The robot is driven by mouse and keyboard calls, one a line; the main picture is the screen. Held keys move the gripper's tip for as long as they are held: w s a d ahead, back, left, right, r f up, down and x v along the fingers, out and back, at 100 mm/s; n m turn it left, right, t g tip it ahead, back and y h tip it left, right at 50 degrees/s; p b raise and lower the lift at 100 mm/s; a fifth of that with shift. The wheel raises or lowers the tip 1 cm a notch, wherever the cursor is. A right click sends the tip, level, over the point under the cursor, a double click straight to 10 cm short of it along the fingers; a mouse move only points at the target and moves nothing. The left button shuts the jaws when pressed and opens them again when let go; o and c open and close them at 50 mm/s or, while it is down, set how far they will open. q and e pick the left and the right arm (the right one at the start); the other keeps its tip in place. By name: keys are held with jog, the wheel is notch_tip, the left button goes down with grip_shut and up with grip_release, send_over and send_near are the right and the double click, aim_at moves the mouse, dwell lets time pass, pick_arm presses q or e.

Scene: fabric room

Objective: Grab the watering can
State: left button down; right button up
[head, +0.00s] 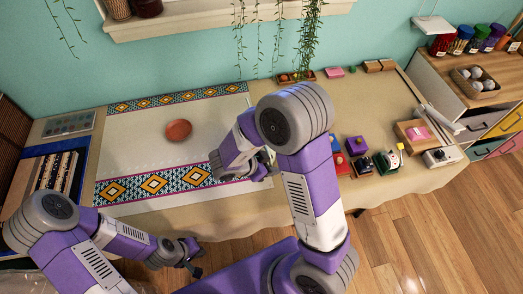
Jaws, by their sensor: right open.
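I cannot make out a watering can for certain; my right arm covers part of the table. My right gripper (262,164) is open over the front right part of the patterned cloth (125,155), partly hidden by its own wrist. What lies right behind its fingers is hard to see. My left gripper (194,260) is low, in front of the table's front edge and away from the objects; its jaw gap is too small to judge.
A reddish-brown round dish (178,130) sits on the cloth. A blue-edged tray (75,160) is at the left. Small boxes, including a purple one (356,144), and a white-and-green item (391,160) stand to the right of my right arm. A wooden cabinet (450,92) is far right.

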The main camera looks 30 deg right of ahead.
grip_shut()
jog(key=shift+w+d, duration=0.1)
dwell(1.3)
